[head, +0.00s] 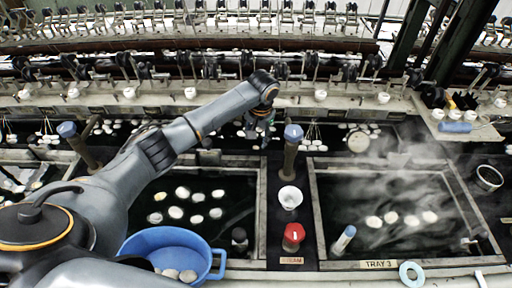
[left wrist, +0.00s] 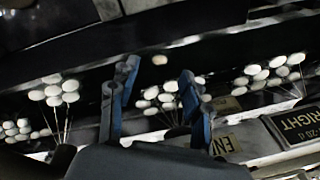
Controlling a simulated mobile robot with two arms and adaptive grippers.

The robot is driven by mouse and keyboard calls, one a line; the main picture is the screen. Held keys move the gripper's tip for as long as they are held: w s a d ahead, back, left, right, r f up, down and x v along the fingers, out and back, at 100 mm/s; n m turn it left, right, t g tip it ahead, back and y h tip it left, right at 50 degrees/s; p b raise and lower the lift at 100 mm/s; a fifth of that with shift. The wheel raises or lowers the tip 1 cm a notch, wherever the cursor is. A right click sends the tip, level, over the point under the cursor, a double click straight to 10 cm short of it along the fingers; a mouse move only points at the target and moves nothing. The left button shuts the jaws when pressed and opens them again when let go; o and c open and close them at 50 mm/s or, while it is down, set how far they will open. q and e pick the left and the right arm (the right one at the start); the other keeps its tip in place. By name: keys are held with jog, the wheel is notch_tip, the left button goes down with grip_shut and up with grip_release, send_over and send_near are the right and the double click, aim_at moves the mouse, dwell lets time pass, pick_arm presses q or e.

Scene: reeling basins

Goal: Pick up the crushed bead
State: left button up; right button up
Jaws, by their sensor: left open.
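My left gripper (head: 257,132) is at the far edge of the basins, at the end of my outstretched grey arm. In the left wrist view its two blue fingers (left wrist: 158,78) are apart with nothing held between them. A small tan bead-like piece (left wrist: 160,60) lies alone on the dark surface beyond the fingertips, apart from them. I cannot tell whether it is the crushed bead. No crushed bead can be made out for certain in the head view, where the arm and gripper cover part of the far ledge. My right gripper is not in view.
White cocoons (left wrist: 62,90) hang on threads in clusters around the gripper. Below are dark basins with floating cocoons (head: 176,212), a blue bowl (head: 150,238), a white cup (head: 290,197), a red-topped container (head: 293,236) and a blue-capped post (head: 291,150). Steam rises at right.

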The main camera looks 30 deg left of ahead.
aim_at(256, 147)
pick_arm(q)
jog(key=shift+w+a+f+p, duration=0.15)
jog(key=shift+w+f, duration=0.1)
jog(key=shift+f, duration=0.6)
jog(key=shift+w+a+f+p, duration=0.1)
jog(key=shift+w+f, duration=0.15)
jog(key=shift+f, duration=0.65)
jog(key=shift+w+a+f+p, duration=0.15)
jog(key=shift+w+f, duration=0.1)
jog(key=shift+f, duration=0.6)
jog(key=c, duration=0.8)
